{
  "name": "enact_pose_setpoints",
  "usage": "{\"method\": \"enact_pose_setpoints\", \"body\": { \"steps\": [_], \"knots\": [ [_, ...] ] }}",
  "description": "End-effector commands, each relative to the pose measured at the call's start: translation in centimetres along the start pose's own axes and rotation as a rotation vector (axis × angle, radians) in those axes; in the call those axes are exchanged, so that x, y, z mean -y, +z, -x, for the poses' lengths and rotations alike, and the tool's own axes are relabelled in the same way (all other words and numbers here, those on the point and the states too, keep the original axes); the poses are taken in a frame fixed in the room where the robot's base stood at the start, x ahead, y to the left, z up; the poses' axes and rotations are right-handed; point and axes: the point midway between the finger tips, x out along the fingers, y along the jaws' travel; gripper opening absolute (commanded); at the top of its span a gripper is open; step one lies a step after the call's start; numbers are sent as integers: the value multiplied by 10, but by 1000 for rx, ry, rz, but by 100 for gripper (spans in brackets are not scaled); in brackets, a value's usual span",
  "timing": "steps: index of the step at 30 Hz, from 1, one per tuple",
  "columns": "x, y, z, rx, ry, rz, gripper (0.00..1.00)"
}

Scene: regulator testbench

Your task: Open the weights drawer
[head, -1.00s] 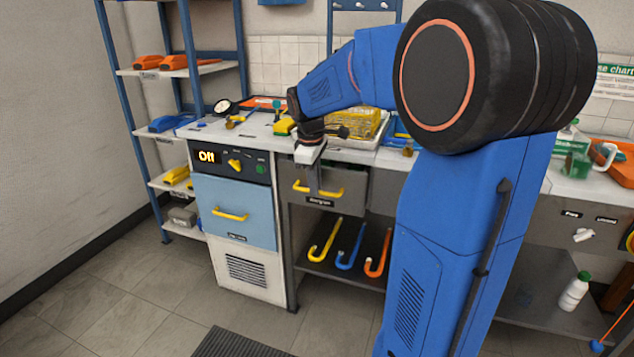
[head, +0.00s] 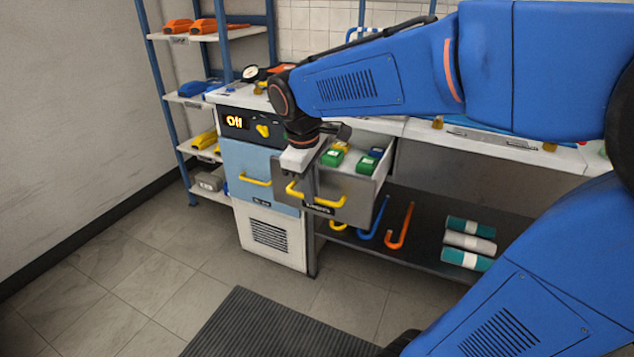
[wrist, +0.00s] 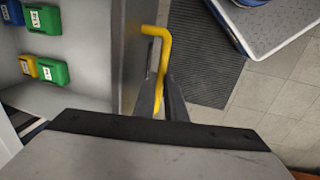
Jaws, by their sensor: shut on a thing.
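The weights drawer (head: 355,190) is a grey drawer under the bench, pulled well out. Inside it lie green, blue and yellow labelled blocks, such as a green weight (head: 333,157); several also show at the left of the wrist view (wrist: 50,72). A yellow bar handle (head: 325,200) is on its front, above a dark label. My gripper (head: 296,186) points down at the left part of the handle. In the wrist view my gripper (wrist: 162,98) has its fingers closed around the yellow handle (wrist: 166,42). The fingers hide part of the bar.
A blue-fronted cabinet (head: 250,180) with its own yellow handle and an "Off" display stands directly left. A lower shelf (head: 425,262) holds coloured hooks and rolls. A dark ribbed mat (head: 270,325) lies on the floor in front. A shelf rack (head: 205,95) stands at the back left.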

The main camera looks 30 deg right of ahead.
Motion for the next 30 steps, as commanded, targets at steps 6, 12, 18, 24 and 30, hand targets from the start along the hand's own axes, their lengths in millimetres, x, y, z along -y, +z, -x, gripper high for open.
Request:
{"method": "enact_pose_setpoints", "body": {
  "steps": [6, 12, 18, 24, 30],
  "knots": [
    [7, 0, 2, 0, 0, 0, 0],
    [7, 0, 2, 0, 0, 0, 0],
    [7, 0, 2, 0, 0, 0, 27],
    [7, 0, 2, 0, 0, 0, 29],
    [7, -1, 6, -1, 1, 0, 29]
  ]
}}
